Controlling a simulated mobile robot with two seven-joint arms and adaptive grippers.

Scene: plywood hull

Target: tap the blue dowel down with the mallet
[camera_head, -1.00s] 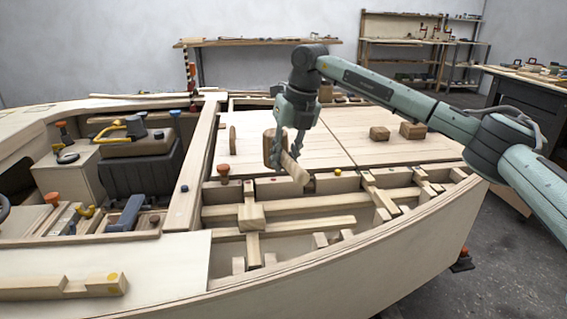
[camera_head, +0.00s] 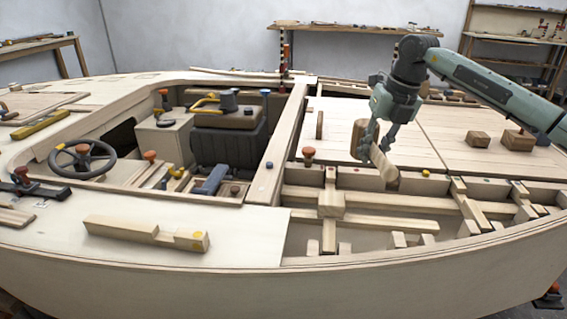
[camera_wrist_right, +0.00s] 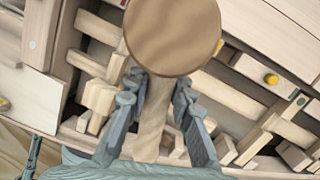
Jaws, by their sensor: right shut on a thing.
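My right gripper (camera_head: 377,135) is shut on the handle of a wooden mallet (camera_head: 384,166). The mallet is held over the hull, near the front edge of the pale deck panels. In the right wrist view the round mallet head (camera_wrist_right: 172,36) is close to the camera, and the fingers (camera_wrist_right: 158,100) close on its handle from both sides. A small blue spot, possibly the blue dowel (camera_head: 269,165), shows on the long beam left of the mallet, with the gripper well apart from it. It is too small to tell how far it stands out. My left gripper is not in view.
An orange-topped knob (camera_head: 308,153) stands between that beam and the mallet. A yellow peg (camera_head: 426,173) sits right of the mallet. Open framed bays (camera_head: 390,205) lie in front. Wooden blocks (camera_head: 478,139) rest on the deck panels. A steering wheel (camera_head: 83,160) is at the left.

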